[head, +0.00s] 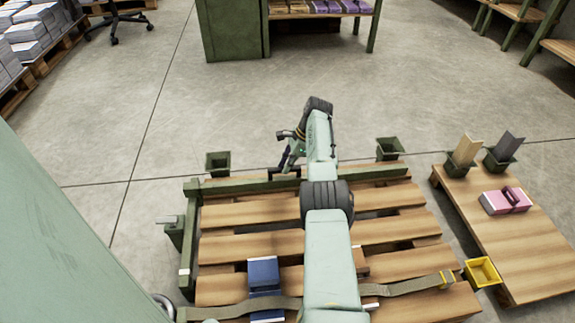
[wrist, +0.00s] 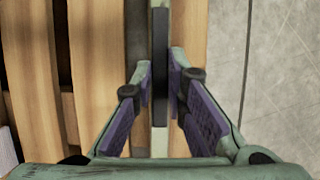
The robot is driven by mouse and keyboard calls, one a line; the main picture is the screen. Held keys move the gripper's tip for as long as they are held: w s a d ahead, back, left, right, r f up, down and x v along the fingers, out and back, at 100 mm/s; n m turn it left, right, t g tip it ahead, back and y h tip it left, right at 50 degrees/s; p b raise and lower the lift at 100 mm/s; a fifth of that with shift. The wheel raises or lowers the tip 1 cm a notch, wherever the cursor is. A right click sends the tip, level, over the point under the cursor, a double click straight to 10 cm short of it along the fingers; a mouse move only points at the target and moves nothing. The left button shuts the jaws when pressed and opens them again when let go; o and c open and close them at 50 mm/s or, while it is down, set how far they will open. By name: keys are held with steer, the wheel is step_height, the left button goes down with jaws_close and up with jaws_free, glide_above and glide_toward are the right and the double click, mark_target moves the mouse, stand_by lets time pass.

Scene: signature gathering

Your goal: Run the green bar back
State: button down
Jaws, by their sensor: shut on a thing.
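The green bar (head: 235,187) lies across the far end of the wooden pallet (head: 250,214) in the head view, running left to right. My gripper (head: 285,172) is at the middle of the bar, partly hidden by my arm. In the wrist view the bar (wrist: 158,142) runs up the picture, with a dark strip along its middle part. My gripper (wrist: 161,78) has its purple-padded fingers on either side of the bar and is shut on it.
A green side rail (head: 187,240) runs along the pallet's left edge. A blue block (head: 263,273) and a strap (head: 410,286) lie at the near end. Green cups (head: 217,162) (head: 389,148) stand beyond the bar. A wooden board (head: 535,245) with a pink block (head: 506,200) is at right.

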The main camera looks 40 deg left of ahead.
steer(key=c, duration=1.6)
jaws_free()
steer(key=v, duration=1.2)
